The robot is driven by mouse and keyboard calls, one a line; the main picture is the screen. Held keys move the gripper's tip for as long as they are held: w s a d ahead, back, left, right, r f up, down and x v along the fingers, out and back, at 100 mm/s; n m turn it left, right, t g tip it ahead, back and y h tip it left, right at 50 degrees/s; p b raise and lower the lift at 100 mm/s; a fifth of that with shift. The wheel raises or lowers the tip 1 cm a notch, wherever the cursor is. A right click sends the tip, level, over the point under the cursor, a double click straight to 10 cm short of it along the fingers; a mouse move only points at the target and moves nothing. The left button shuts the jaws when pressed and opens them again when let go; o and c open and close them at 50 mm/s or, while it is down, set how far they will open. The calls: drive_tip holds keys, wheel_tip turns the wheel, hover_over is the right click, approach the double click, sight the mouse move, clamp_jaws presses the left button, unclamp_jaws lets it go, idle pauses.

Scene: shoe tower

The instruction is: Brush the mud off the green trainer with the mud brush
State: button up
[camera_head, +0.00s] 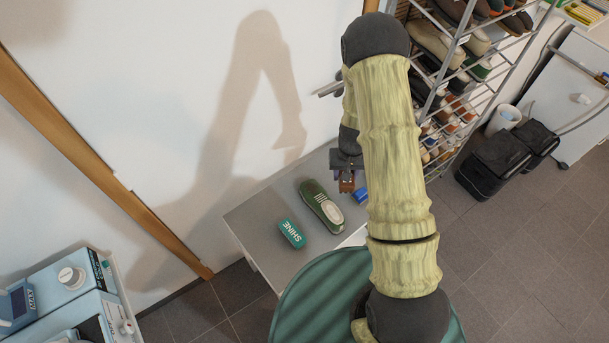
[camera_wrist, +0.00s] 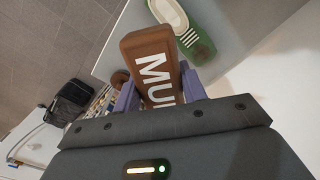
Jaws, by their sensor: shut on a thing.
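My gripper (camera_head: 347,172) is shut on the brown mud brush (camera_head: 347,186). In the wrist view the mud brush (camera_wrist: 150,62) sits between the purple fingers (camera_wrist: 158,92), with the letters "MU" showing on it. The green trainer (camera_head: 322,207) lies on the grey bench top, left of and nearer than the gripper. In the wrist view the green trainer (camera_wrist: 182,24) is just beyond the brush, with a brown patch on one end and pale stripes across it. The brush looks apart from the trainer in the head view.
A teal block marked "SHINE" (camera_head: 291,233) lies on the grey bench (camera_head: 262,218) left of the trainer. A blue item (camera_head: 360,195) is to its right, partly hidden by my arm. A shoe rack (camera_head: 444,92) stands behind on the right, near black bags (camera_head: 497,163).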

drive_tip(key=w+a+f+m+b, duration=0.5)
drive_tip(key=a+f+m+b, duration=0.2)
drive_tip(key=a+m, duration=0.3)
drive_tip(key=shift+a+f, duration=0.55)
drive_tip(key=shift+a, duration=0.6)
drive_tip(key=shift+w, duration=0.2)
